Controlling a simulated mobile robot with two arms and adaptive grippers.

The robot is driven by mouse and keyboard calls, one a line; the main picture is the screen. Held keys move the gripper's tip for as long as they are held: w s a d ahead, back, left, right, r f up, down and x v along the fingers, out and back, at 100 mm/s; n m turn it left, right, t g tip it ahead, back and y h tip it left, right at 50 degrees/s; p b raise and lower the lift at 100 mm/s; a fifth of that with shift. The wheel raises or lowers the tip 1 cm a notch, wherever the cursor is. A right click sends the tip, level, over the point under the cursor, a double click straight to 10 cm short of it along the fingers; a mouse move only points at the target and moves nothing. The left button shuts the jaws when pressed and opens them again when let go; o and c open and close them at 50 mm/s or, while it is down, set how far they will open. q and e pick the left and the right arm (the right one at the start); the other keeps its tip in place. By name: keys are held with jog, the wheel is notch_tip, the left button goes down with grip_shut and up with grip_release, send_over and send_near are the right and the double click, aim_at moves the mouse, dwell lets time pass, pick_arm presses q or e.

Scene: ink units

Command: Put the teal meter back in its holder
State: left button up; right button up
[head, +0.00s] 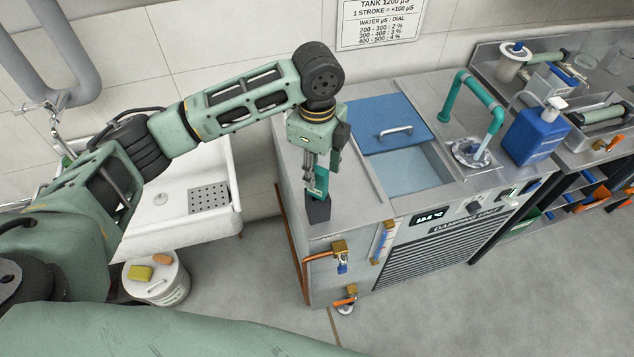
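The teal meter (321,184) stands upright at the dark grey holder (318,210), on the front left corner of the steel dampening unit. Its lower end meets the top of the holder; I cannot tell how deep it sits. My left gripper (319,172) points down from above, with its fingers around the meter's upper part, and looks shut on it. The fingers hide part of the meter. My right gripper is not in view.
The unit's open water tank (405,172) and its blue lid (375,124) lie right of the holder. A teal pipe (484,93) and blue jug (535,133) stand further right. A white sink (170,215) and lidded bucket (157,287) are at left.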

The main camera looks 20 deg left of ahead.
pick_arm(q)
notch_tip(320, 180, up, 4)
jog(key=shift+r+b, duration=0.25)
jog(key=shift+b, duration=0.25)
jog(key=shift+r, duration=0.65)
